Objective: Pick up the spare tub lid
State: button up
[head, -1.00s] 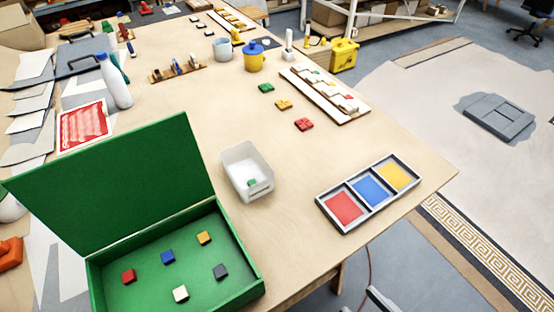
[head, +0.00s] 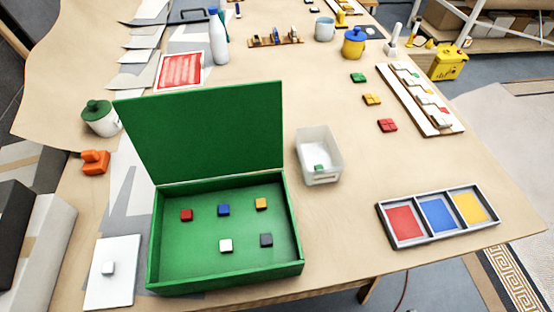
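A translucent white tub (head: 319,158) stands open on the table, right of the green box, with a small green piece inside. My gripper is not in view.
A green box (head: 295,268) with its lid raised holds several coloured cubes. An orange object (head: 95,162) and a green-lidded white jar (head: 101,118) stand behind the white lid. A three-section tray (head: 413,243) lies at right. Bare table (head: 340,230) lies between box and tray.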

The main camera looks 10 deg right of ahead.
aim_at(112, 279)
jog(key=j+u, duration=0.15)
jog(key=j, duration=0.3)
jog(key=j+u, duration=0.2)
jog(key=j, duration=0.25)
jog(key=i+j+u, duration=0.15)
jog(key=j, duration=0.25)
jog(key=i+j+u, duration=0.2)
jog(key=j, duration=0.25)
jog(key=j+u, duration=0.15)
jog(key=j, duration=0.25)
jog(key=i+j+u, duration=0.2)
jog(key=j, duration=0.2)
